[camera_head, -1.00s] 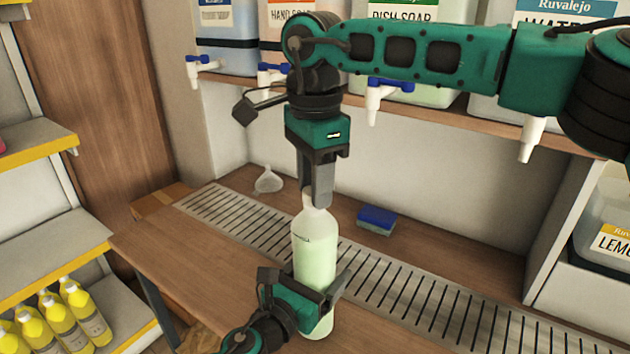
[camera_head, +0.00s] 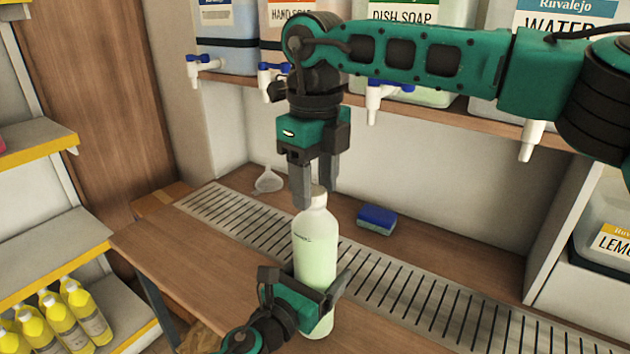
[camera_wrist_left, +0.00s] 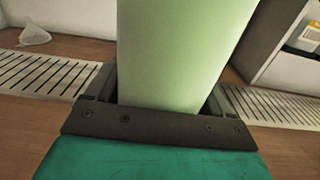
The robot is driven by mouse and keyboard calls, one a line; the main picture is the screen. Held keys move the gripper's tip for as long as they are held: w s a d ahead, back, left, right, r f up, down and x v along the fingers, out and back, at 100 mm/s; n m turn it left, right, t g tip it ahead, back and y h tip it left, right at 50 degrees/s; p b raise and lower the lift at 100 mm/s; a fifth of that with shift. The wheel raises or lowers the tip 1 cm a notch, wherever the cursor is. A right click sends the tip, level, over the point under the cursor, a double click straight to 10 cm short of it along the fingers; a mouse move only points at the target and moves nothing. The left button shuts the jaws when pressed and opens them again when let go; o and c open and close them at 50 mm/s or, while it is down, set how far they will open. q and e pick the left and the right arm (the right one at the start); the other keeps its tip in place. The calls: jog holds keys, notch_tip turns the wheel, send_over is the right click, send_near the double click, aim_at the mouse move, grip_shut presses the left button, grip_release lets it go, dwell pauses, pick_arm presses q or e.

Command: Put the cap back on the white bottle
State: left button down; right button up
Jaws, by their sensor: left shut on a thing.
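The white bottle (camera_head: 315,255), translucent with pale green contents, stands upright at the front edge of the drain grate. My left gripper (camera_head: 325,300) is shut around its lower body; in the left wrist view the bottle (camera_wrist_left: 180,50) fills the space between the fingers. My right gripper (camera_head: 316,190) points down over the bottle's top, one finger on each side of it. A small whitish top, likely the cap (camera_head: 318,193), shows between these fingers, partly hidden. I cannot tell whether the fingers touch it or how firmly it sits on the neck.
A blue sponge (camera_head: 376,219) lies right of the bottle, and a clear funnel (camera_head: 268,180) lies behind to the left. The drain grate (camera_head: 420,298) runs along the counter. Drums with taps (camera_head: 373,100) stand on the shelf above. Yellow bottles (camera_head: 75,310) stand on a lower left shelf.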

jog(key=shift+o, duration=1.1)
jog(key=shift+r, duration=0.15)
notch_tip(320, 180, up, 12)
pick_arm(q)
grip_release()
jog(key=v, duration=1.3)
jog(key=shift+b, duration=0.45)
pick_arm(e)
jog(key=shift+f, duration=0.55)
